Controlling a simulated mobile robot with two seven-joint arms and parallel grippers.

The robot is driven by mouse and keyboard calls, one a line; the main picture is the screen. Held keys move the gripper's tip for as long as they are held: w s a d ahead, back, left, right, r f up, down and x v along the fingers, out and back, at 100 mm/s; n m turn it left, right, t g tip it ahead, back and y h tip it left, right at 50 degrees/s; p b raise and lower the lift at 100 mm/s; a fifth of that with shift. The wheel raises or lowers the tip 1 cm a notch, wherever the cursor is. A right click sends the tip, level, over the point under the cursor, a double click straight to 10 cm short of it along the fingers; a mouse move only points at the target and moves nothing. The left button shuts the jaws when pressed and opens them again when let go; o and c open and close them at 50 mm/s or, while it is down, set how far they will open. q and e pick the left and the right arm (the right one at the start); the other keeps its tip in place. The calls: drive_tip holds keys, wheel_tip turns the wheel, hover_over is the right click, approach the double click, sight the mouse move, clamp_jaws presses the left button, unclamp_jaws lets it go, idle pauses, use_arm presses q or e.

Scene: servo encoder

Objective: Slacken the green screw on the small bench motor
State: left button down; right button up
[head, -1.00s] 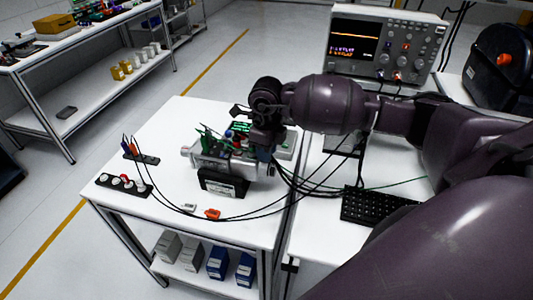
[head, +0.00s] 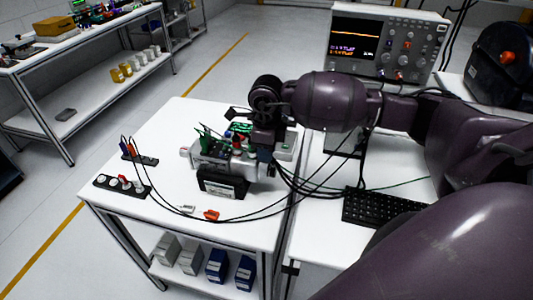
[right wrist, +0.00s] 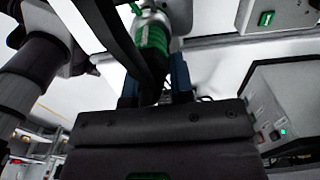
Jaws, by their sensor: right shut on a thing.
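The small bench motor (head: 226,182) stands on the white table, with green, red and blue parts on top. My right gripper (head: 264,150) is lowered over its right side, and the hand hides part of the motor. In the right wrist view a green ribbed knob, which looks like the green screw (right wrist: 152,42), sits at the dark fingers. My right gripper is shut on it, though the fingers partly cover the contact. My left gripper is out of view.
A small orange piece (head: 211,215) lies in front. A keyboard (head: 378,208) and an oscilloscope (head: 384,46) are on the right bench.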

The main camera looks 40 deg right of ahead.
drive_tip(key=shift+n+b, duration=1.1)
drive_tip(key=shift+n, duration=0.7)
drive_tip(key=shift+f, duration=0.1)
idle(0.8)
drive_tip(key=o, duration=0.5)
idle(0.4)
drive_tip(key=shift+r+p, duration=1.75)
drive_tip(key=shift+r, duration=2.85)
